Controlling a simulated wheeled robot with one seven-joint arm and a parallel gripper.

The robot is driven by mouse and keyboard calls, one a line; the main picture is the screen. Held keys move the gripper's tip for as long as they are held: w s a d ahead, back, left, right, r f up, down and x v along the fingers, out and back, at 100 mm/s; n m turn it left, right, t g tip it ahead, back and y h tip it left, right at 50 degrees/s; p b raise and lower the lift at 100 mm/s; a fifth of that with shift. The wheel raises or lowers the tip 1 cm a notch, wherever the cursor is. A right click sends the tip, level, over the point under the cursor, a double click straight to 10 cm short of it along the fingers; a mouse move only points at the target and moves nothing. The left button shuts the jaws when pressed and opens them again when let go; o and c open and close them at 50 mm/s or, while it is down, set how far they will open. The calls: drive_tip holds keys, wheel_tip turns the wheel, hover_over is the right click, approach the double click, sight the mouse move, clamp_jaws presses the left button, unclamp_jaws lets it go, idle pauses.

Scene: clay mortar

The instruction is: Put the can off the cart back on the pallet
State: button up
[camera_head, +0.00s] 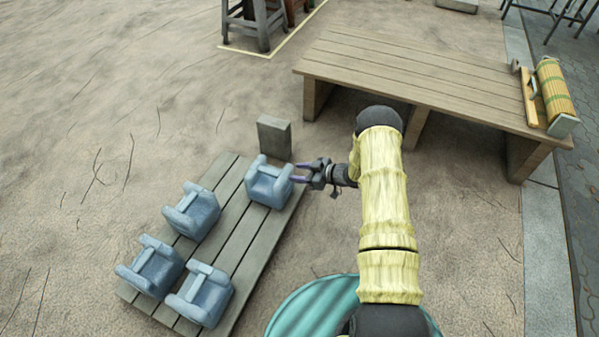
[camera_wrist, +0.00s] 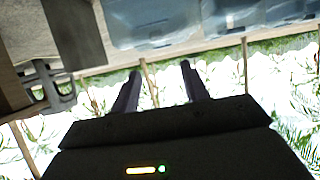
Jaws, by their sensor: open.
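Several blue-grey cans, blocky with a bar handle on top, stand on the slatted wooden pallet (camera_head: 237,247). One can (camera_head: 268,184) stands alone at the pallet's far right end, upright. The others (camera_head: 193,211) are grouped toward the left and near end. My gripper (camera_head: 299,172) is open just right of the lone can, level with its upper part, fingers pointing at it. I cannot tell whether they touch. In the wrist view the open fingers (camera_wrist: 161,72) have nothing between them, and blue can surfaces (camera_wrist: 150,22) show beyond. I cannot make out a cart.
A grey block (camera_head: 274,136) stands just behind the pallet's far end. A long wooden bench (camera_head: 420,78) lies behind my arm, with a yellow ribbed bundle (camera_head: 553,90) on its right end. A dark wooden stool (camera_head: 255,22) stands at the back. The sandy ground left of the pallet is open.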

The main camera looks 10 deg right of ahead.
drive_tip(key=w+d+r+m+t+h, duration=0.1)
drive_tip(key=w+d+r+h, duration=0.15)
drive_tip(key=r, duration=0.25)
drive_tip(key=w+d+r+m+h, duration=0.1)
drive_tip(key=r+m+h, duration=0.15)
drive_tip(key=r, duration=0.35)
drive_tip(key=s+d+r+m+h, duration=0.2)
drive_tip(key=s+r+h, duration=0.2)
drive_tip(key=s+r, duration=0.3)
drive_tip(key=s+a+r+m+g+h, duration=0.1)
drive_tip(key=s+r, duration=0.4)
drive_tip(key=s, duration=0.8)
drive_tip(key=s+a+r+m+g+h, duration=0.1)
drive_tip(key=s+r+m+g, duration=0.3)
drive_tip(key=s, duration=0.8)
drive_tip(key=shift+s+a+r+m+g, duration=0.4)
drive_tip(key=shift+r+g, duration=0.1)
drive_tip(key=shift+r, duration=0.15)
drive_tip(key=shift+r, duration=0.1)
